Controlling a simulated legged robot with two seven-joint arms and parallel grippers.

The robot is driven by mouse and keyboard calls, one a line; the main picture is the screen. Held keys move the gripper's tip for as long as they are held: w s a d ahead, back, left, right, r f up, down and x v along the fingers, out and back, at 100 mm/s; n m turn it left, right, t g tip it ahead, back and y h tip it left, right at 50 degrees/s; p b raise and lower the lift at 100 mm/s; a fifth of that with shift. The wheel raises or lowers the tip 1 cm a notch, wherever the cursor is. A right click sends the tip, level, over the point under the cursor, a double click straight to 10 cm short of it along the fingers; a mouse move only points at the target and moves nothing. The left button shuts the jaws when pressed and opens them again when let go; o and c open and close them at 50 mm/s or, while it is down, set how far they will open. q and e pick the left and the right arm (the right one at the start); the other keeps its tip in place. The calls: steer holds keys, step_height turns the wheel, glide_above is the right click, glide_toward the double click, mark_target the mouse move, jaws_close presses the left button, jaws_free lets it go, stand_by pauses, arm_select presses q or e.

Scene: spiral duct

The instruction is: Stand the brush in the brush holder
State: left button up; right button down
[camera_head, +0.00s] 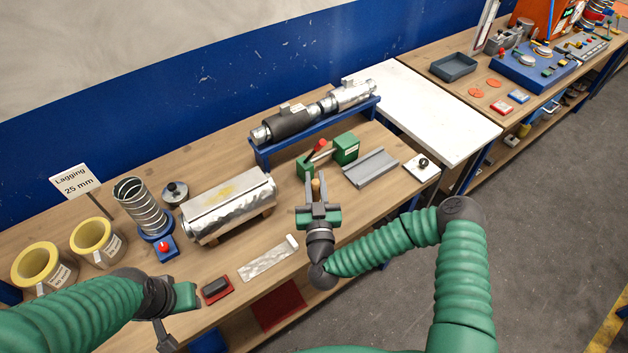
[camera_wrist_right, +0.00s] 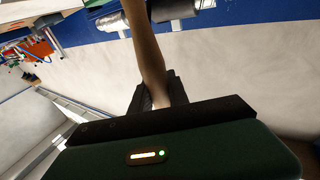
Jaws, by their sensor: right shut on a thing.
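My right gripper (camera_head: 316,190) is shut on the brush (camera_head: 316,187), above the front of the bench in the head view. In the right wrist view, the brush's wooden handle (camera_wrist_right: 147,50) runs from between the dark fingers to the top edge; its far end is out of view. I cannot tell for sure which thing is the brush holder. A green two-block stand (camera_head: 345,148) with a red part and a bar stands just beyond my right gripper. My left gripper (camera_head: 178,315) is low at the bench's front left; its fingers are unclear.
A wire coil (camera_head: 142,208) on a blue base, yellow rings (camera_head: 43,264) and a foil-wrapped duct (camera_head: 230,205) stand on the left. A pipe rack (camera_head: 315,132) is at the back. A grey channel (camera_head: 371,167) lies right of the stand.

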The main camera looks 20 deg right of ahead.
steer(key=shift+a+r, duration=0.1)
steer(key=shift+d, duration=0.55)
arm_select(q)
steer(key=shift+a+r, duration=0.1)
steer(key=shift+r, duration=0.1)
arm_select(e)
steer(key=shift+a, duration=0.1)
